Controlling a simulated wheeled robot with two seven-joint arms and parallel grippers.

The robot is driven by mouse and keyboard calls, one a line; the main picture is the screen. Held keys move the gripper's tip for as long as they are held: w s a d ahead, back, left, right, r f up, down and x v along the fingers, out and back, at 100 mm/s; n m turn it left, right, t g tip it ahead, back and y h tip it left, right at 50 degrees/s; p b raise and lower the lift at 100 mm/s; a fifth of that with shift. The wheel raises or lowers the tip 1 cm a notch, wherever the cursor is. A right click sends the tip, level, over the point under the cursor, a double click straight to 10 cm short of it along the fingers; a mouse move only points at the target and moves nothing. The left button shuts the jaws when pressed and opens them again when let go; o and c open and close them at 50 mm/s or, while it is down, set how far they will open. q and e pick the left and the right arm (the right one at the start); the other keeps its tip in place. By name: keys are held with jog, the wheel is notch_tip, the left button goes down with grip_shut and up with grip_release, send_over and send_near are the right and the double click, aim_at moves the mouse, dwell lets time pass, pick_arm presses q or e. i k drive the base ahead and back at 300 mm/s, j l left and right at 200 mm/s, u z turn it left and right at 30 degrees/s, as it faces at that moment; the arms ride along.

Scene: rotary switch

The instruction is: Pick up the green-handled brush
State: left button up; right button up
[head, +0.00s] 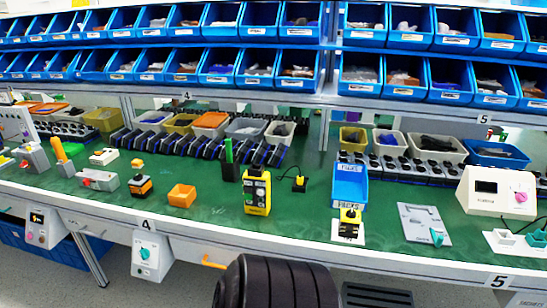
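A slim green upright handle (229,151) stands in the middle of the green table, left of the yellow device. Its lower end meets a small dark block or holder (230,172). I see no bristles, so I cannot tell for sure that it is the brush. Neither of my grippers shows in the head view.
A yellow and black device (257,192) stands just right of the handle. Grey and tan trays (247,127) line the back. Green tabletop is bare around (300,220).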

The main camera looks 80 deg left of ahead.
aim_at(228, 141)
jog(key=u, duration=3.1)
jog(key=i+l+z, duration=0.1)
jog(key=i+l, duration=0.05)
